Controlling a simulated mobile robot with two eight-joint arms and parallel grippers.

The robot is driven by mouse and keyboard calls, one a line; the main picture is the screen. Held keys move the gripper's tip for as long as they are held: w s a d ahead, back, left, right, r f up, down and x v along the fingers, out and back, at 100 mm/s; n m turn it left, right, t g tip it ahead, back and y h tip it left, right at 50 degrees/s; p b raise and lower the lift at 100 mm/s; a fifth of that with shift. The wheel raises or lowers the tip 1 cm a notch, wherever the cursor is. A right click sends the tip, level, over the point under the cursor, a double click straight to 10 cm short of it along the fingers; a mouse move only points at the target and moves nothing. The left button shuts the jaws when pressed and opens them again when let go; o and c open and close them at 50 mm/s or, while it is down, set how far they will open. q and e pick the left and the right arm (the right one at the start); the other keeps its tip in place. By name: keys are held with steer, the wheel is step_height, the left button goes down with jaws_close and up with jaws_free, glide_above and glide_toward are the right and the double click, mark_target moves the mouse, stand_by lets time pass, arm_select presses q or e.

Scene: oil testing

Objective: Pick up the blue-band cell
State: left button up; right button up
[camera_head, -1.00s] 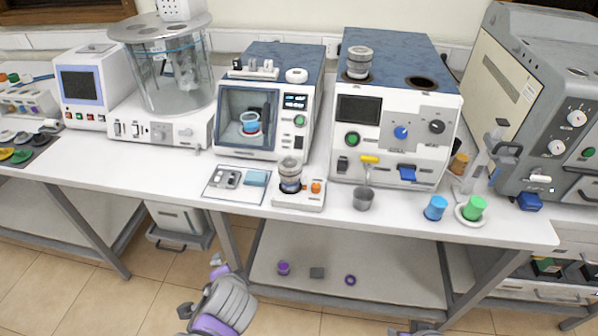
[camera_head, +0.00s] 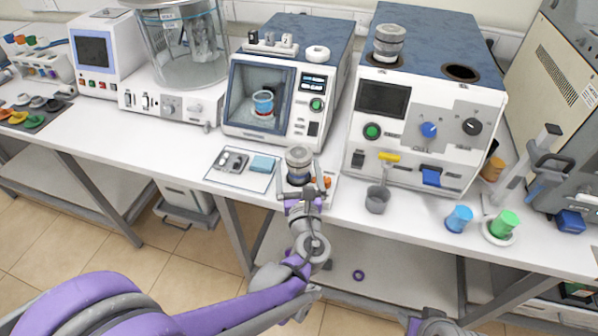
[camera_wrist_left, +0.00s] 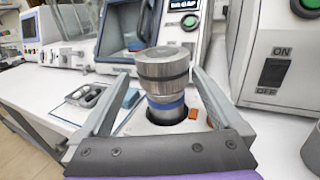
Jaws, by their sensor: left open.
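The blue-band cell (camera_head: 299,158) is a grey metal cylinder with a wide lid. It stands upright on a small white stand (camera_head: 325,199) at the front of the bench. In the left wrist view the cell (camera_wrist_left: 164,72) shows its blue band below the lid. My left gripper (camera_head: 300,182) reaches in from the front, its fingers open on either side of the cell. In the left wrist view the left gripper (camera_wrist_left: 163,80) shows gaps between both fingers and the cell. The cell's base is partly hidden. My right gripper's fingers are not seen.
A tray (camera_head: 223,180) lies left of the stand; a grey cup (camera_head: 377,200) stands right. A blue cup (camera_head: 459,218) and green cup (camera_head: 505,223) are further right. Instruments stand close behind; another metal cell (camera_head: 389,42) sits on the large one.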

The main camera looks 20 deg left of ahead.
arm_select(q)
steer(key=x, duration=0.6)
steer(key=shift+w+d+f+p, duration=0.2)
steer(key=shift+f+p, duration=0.1)
steer(key=shift+f, duration=0.1)
steer(key=shift+s, duration=0.1)
jaws_close()
